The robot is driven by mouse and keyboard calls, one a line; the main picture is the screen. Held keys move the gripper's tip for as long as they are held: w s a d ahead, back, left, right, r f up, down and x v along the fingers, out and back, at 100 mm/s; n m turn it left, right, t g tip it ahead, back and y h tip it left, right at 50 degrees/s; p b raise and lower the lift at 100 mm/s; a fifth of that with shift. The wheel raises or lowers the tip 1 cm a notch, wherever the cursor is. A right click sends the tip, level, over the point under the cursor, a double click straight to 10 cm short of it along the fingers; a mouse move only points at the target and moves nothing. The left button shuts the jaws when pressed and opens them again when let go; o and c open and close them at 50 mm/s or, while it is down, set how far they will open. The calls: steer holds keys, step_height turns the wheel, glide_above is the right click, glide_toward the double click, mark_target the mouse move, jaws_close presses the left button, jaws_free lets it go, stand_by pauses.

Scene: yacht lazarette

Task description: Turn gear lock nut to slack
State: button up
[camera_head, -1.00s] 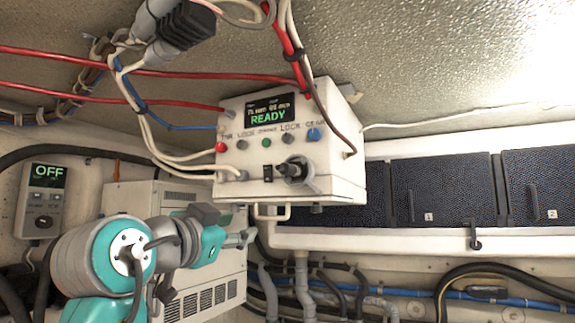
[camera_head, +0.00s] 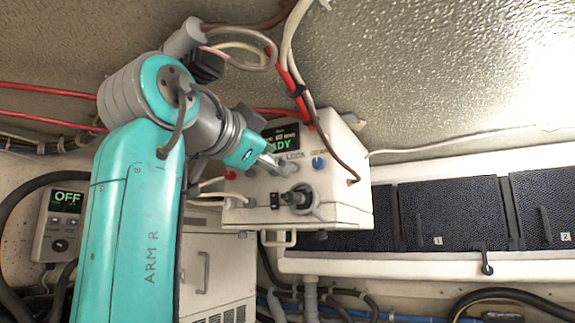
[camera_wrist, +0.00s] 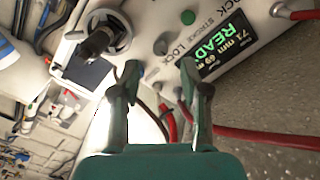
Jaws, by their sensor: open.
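A white control box (camera_head: 345,190) hangs under the ceiling, with a row of small knobs and a lit green screen (camera_wrist: 225,45) reading READY. LOCK labels are printed by the grey knobs. A grey knob (camera_wrist: 162,43) shows in the wrist view beside a LOCK label, beyond my fingertips; I cannot tell for sure that it is the gear lock nut. A blue knob (camera_head: 319,163) is to the right in the head view. My gripper (camera_head: 280,168) is open and empty in front of the panel, hiding part of the knob row. Both fingers show apart in the wrist view (camera_wrist: 160,70).
A dark handle in a grey ring (camera_head: 300,197) sticks out below the knob row, beside a black switch (camera_head: 275,200). Red and white cables hang around the box. A grey unit (camera_head: 62,230) showing OFF is at left. Dark panels (camera_head: 455,215) line the right wall.

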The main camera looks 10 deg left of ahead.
steer(key=shift+x, duration=2.6)
jaws_close()
